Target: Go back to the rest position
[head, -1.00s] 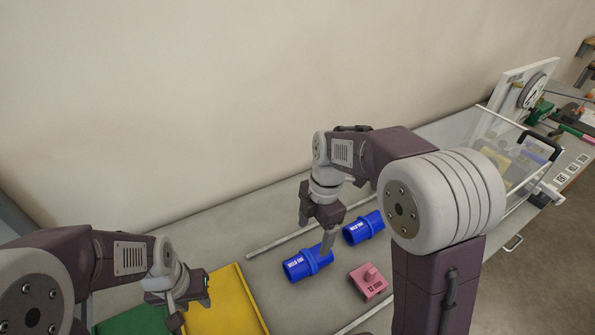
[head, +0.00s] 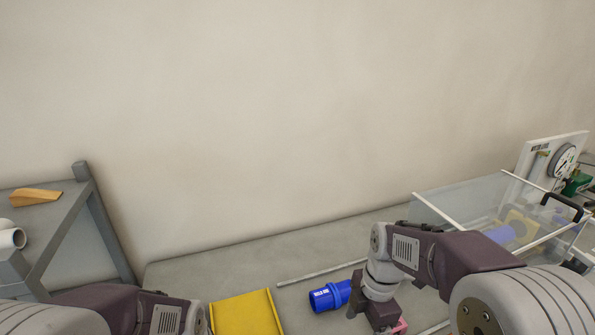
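My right gripper (head: 374,320) hangs down over the bench near the bottom edge of the head view. Its fingertips are not clearly visible, so I cannot tell if it is open or shut. My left arm comes in at the lower left, and its gripper is below the picture. A blue pipe fitting (head: 328,297) lies on the bench just left of my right gripper, partly covered by my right arm.
A yellow tray (head: 246,313) lies on the bench (head: 215,266). A thin rail (head: 318,272) runs behind the fitting. A pink block (head: 400,327) is partly hidden. A clear-walled box (head: 470,203) and a gauge panel (head: 560,162) stand right. A grey rack (head: 92,215) stands left.

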